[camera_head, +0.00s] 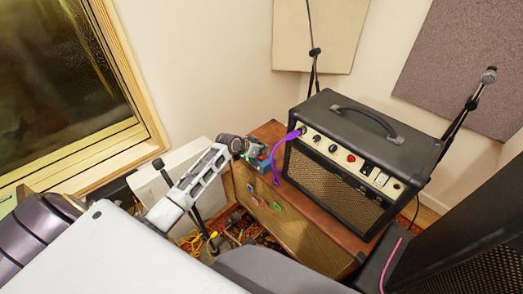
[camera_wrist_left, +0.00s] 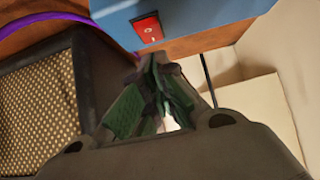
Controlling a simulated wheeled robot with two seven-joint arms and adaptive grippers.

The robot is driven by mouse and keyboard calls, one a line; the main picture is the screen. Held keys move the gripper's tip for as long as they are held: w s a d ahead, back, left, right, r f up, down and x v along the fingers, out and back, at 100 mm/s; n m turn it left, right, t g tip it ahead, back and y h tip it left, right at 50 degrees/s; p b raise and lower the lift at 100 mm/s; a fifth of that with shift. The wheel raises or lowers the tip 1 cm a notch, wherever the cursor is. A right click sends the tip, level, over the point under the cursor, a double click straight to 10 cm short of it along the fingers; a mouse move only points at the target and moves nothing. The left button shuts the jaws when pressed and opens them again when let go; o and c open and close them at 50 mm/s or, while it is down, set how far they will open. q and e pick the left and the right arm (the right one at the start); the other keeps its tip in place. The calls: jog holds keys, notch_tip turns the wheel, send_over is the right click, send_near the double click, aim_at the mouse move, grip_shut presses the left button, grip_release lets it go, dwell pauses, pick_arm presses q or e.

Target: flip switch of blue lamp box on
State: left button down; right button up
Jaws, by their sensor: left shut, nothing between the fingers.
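The blue lamp box (camera_head: 259,158) sits on the brown cabinet, just left of the amp head in the head view. In the left wrist view the blue box (camera_wrist_left: 205,14) fills the top, with its red rocker switch (camera_wrist_left: 148,28) facing me; I cannot tell which side of the rocker is pressed. My left gripper (camera_head: 245,147) is beside the box in the head view and partly covers it. In the wrist view the left gripper (camera_wrist_left: 155,66) is shut and empty, its fingertips just below the switch; contact cannot be told. My right gripper is not in view.
The amp head (camera_head: 345,185) with a top handle stands on the brown cabinet (camera_head: 262,205), close right of the box. A purple cable (camera_head: 279,150) plugs into the amp. Microphone stands (camera_head: 314,68) rise behind. A white panel (camera_head: 165,185) stands left, with cables on the floor.

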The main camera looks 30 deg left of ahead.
aim_at(260, 158)
pick_arm(q)
jog(key=shift+w+r+p, duration=0.15)
jog(key=shift+r+p, duration=0.45)
jog(key=shift+r, duration=0.6)
jog(key=shift+v, duration=0.95)
jog(key=w+r+v, duration=0.1)
jog(key=v, duration=0.6)
jog(key=shift+s+r, duration=0.3)
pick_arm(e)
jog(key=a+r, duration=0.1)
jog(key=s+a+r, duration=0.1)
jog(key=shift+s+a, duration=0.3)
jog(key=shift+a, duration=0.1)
pick_arm(q)
jog(key=shift+d, duration=0.15)
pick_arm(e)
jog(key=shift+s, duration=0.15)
pick_arm(q)
jog(key=shift+s+f, duration=0.1)
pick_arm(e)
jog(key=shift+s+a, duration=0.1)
